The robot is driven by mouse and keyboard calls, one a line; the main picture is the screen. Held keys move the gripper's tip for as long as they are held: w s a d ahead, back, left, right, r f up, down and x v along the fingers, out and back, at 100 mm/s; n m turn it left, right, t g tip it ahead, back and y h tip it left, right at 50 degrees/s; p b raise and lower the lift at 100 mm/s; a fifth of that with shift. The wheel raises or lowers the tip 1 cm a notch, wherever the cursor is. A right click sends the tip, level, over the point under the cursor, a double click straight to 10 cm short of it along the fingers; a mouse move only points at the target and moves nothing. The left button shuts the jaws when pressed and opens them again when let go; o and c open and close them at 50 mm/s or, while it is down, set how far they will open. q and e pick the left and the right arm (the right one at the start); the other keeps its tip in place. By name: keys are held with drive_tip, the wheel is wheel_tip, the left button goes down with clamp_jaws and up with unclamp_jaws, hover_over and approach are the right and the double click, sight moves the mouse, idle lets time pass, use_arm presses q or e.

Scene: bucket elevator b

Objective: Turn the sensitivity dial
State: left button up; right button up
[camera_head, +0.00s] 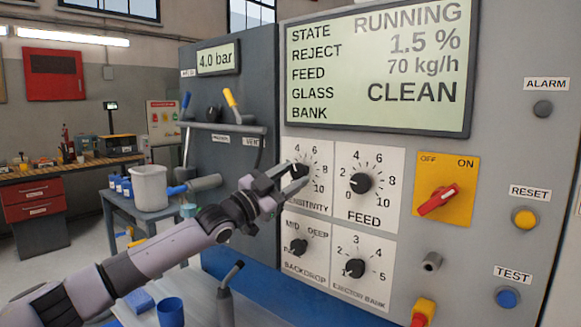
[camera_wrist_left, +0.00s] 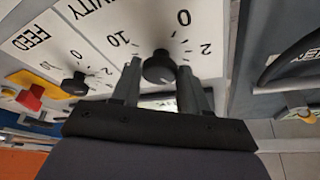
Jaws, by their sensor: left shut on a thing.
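The sensitivity dial (camera_head: 300,170) is a black round knob on a white scale plate, upper left of the panel's dials. Its label is partly covered by my gripper. My left gripper (camera_head: 285,181) reaches it from the left and is shut on the knob. In the left wrist view the sensitivity dial (camera_wrist_left: 158,67) sits between the two fingers of my left gripper (camera_wrist_left: 159,75), with 10, 0 and 2 of its scale showing around it. The knob's pointer is hard to read. My right gripper is in neither view.
Close by are the feed dial (camera_head: 360,184), backdrop dial (camera_head: 298,247) and ejector bank dial (camera_head: 354,268). The display (camera_head: 380,65) above reads RUNNING, 1.5 % reject. A red switch (camera_head: 437,200) is to the right. Levers (camera_head: 231,99) stand to the left.

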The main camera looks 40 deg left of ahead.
use_arm(q)
drive_tip(key=shift+a+r+m+g+h+p, duration=0.15)
drive_tip(key=shift+m+g+h+p, duration=0.2)
drive_tip(key=shift+m, duration=0.95)
drive_tip(key=o, duration=1.1)
drive_tip(key=shift+c, duration=0.2)
drive_tip(key=shift+s+f, duration=0.15)
drive_tip(key=shift+f, duration=0.1)
drive_tip(key=b+v, duration=0.4)
drive_tip(key=v, duration=0.2)
drive_tip(key=shift+s, duration=0.4)
